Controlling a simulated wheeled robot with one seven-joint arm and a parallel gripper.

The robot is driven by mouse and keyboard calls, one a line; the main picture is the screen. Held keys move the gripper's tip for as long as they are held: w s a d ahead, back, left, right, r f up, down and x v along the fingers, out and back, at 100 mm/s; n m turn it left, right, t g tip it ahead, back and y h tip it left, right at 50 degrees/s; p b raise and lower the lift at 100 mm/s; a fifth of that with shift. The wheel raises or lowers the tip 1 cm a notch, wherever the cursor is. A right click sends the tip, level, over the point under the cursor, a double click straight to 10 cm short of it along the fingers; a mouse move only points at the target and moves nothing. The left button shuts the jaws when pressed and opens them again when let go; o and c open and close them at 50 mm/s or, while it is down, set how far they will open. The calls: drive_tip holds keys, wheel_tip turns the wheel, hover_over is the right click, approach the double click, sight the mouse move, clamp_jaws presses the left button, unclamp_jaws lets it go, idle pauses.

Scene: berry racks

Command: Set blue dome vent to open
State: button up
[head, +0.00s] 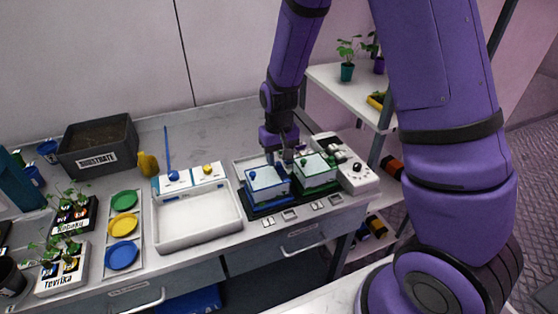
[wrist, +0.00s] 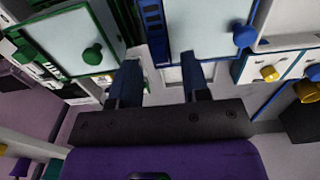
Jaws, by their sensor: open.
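The blue dome (head: 268,181) is a pale, blue-edged box with a blue knob, on a dark tray at the bench's right. In the wrist view the blue dome (wrist: 206,28) is at upper right, its round blue knob (wrist: 245,35) on the pale top. A blue strip with slots (wrist: 153,25) runs along its side facing the green dome; it may be the vent, but its setting cannot be told. My gripper (wrist: 160,82) is open and empty, its fingertips just short of that strip in the picture. In the head view my gripper (head: 286,156) is behind and between the domes, its fingertips unclear.
The green dome (head: 315,170) stands close on the right. A white control box (head: 352,172) is right of it. A white tray (head: 197,219) and a white panel with blue and yellow knobs (head: 190,182) stand left. A shelf with plants (head: 345,88) is behind right.

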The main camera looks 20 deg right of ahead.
wheel_tip(320, 180, up, 9)
idle(0.3)
idle(0.5)
wheel_tip(320, 180, up, 7)
drive_tip(key=t, duration=0.1)
hover_over(279, 163)
drive_tip(key=s+d, duration=0.2)
drive_tip(key=s, duration=0.2)
drive_tip(key=s+d+r+t, duration=0.2)
drive_tip(key=s+r, duration=0.5)
drive_tip(key=s, duration=0.3)
drive_tip(key=s+d+r+t, duration=0.2)
drive_tip(key=s+r, duration=0.4)
drive_tip(key=s, duration=0.5)
drive_tip(key=shift+d+r, duration=0.35)
